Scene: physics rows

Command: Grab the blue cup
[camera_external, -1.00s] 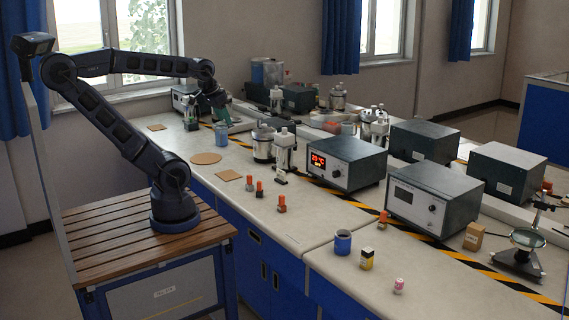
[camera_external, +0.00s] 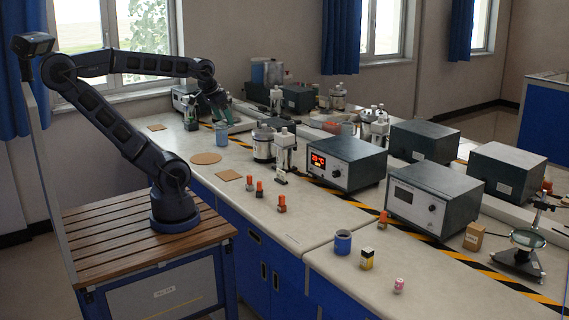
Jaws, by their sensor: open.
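A blue cup (camera_external: 343,242) stands upright on the near part of the bench, at the front edge right of centre. A second bluish, cup-like container (camera_external: 221,134) stands farther back on the bench, just below my gripper. My gripper (camera_external: 222,112) is at the end of my outstretched arm over the far left of the bench, beside and above this second container. It is open, though its fingers are small and dark here. It is far from the blue cup at the front.
A yellow-black bottle (camera_external: 367,259) and a pink item (camera_external: 399,285) stand right of the front cup. Some bare bench lies between the mat and the front cup.

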